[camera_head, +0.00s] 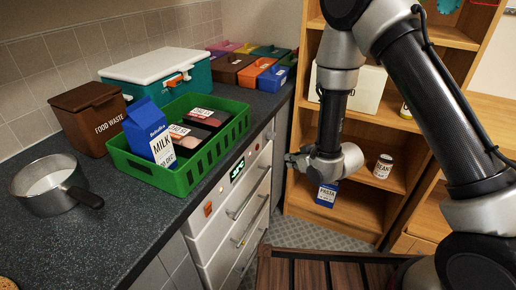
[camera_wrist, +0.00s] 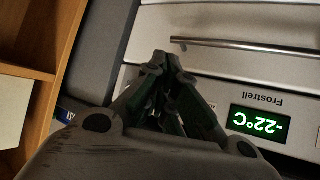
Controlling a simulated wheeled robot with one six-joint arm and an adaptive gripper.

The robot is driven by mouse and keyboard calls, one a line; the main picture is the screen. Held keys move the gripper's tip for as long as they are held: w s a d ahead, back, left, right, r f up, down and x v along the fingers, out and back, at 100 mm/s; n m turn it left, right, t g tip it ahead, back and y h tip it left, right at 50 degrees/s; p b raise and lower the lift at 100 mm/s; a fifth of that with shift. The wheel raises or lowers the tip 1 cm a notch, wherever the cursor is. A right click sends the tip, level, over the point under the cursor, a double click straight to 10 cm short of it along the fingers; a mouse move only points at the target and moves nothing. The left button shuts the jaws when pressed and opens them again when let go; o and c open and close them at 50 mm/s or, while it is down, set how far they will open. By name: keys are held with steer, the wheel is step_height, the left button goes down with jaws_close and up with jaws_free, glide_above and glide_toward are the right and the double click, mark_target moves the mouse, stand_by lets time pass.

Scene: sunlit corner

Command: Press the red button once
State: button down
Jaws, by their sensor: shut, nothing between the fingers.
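A small orange-red button (camera_head: 208,209) sits on the light front panel of the freezer (camera_head: 222,192), left of its green-lit display (camera_head: 237,170). The display also shows upside down in the wrist view, reading -22°C (camera_wrist: 258,122). The button cannot be made out in the wrist view. My gripper (camera_head: 291,160) is to the right of the panel, with its fingers pointing toward the freezer front. In the wrist view its fingertips (camera_wrist: 168,60) are together and empty, in front of the light drawer front, beside the display.
A green crate (camera_head: 180,178) with a milk carton (camera_head: 150,132) stands on the dark counter above the freezer, near a pot (camera_head: 48,185). A wooden shelf (camera_head: 395,147) holds a pasta box (camera_head: 327,194) and a jar (camera_head: 383,166). A slatted wooden surface (camera_head: 320,268) is at the bottom.

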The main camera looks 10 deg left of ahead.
steer(key=shift+a, duration=0.1)
steer(key=w+a, duration=0.3)
steer(key=a, duration=0.5)
stand_by(0.4)
steer(key=shift+a, duration=0.1)
stand_by(1.3)
steer(key=shift+w+a, duration=0.15)
steer(key=shift+a, duration=0.2)
steer(key=shift+w+a, duration=0.15)
steer(key=shift+a, duration=0.15)
stand_by(0.5)
stand_by(0.3)
steer(key=shift+s+d+r, duration=0.1)
steer(key=shift+s+d, duration=0.2)
steer(key=shift+d, duration=0.4)
steer(key=shift+s+d, duration=0.3)
steer(key=shift+d, duration=0.5)
steer(key=shift+s+d, duration=0.25)
steer(key=shift+d, duration=0.55)
steer(key=shift+s+d, duration=0.3)
steer(key=shift+d, duration=0.5)
